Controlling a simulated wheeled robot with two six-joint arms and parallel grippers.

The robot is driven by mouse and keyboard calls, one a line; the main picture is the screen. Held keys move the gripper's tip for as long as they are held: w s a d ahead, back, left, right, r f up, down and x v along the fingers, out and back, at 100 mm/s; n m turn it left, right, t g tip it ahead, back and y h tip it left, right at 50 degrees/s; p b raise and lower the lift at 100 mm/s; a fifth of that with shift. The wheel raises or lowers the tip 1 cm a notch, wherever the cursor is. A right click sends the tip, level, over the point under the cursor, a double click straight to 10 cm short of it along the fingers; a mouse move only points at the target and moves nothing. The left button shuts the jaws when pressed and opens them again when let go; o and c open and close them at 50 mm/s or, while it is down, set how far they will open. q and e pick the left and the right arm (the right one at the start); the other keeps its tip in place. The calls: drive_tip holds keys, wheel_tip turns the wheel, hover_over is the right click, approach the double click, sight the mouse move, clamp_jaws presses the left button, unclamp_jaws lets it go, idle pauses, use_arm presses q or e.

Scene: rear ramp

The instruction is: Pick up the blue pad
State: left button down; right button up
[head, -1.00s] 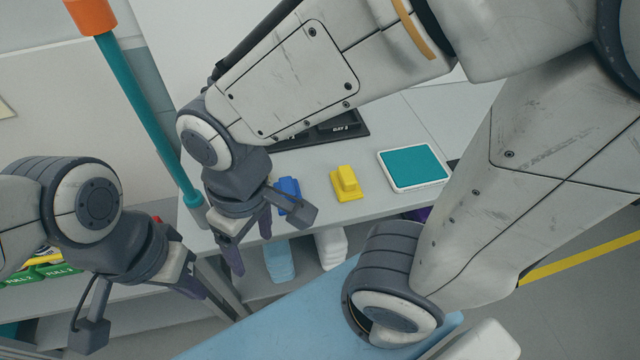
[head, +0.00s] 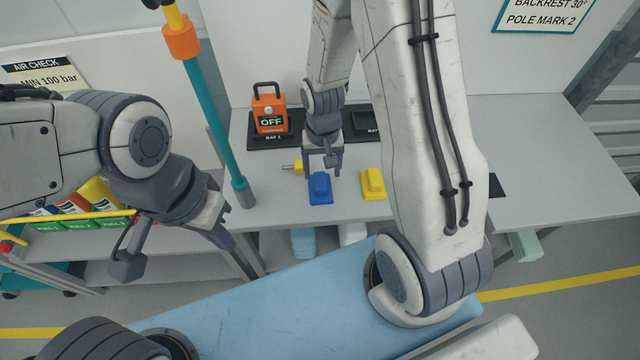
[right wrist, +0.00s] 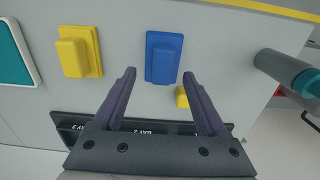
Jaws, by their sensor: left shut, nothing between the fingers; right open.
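The blue pad (head: 320,189), a flat blue plate with a raised block on top, lies on the grey counter (head: 540,150). In the right wrist view the blue pad (right wrist: 163,57) shows just beyond and between the fingertips. My right gripper (head: 322,172) is open and empty, with its fingers pointing down at the pad's far side; it also fills the lower right wrist view (right wrist: 159,76). I cannot tell its exact height above the counter. My left gripper (head: 230,242) is shut and empty, off to the left by the counter's front edge.
A similar yellow pad (head: 373,184) lies right of the blue one. A small yellow piece (head: 294,168) sits close behind-left. An orange device marked OFF (head: 270,110) stands at the back. A teal pole (head: 215,115) rises at left. A light-blue padded surface (head: 270,315) lies in front.

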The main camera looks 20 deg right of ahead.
sight(320, 180)
drive_tip(key=shift+w+a+f+p, duration=0.15)
drive_tip(key=shift+f+p, duration=0.55)
drive_tip(key=shift+f, duration=1.9)
drive_tip(key=c, duration=1)
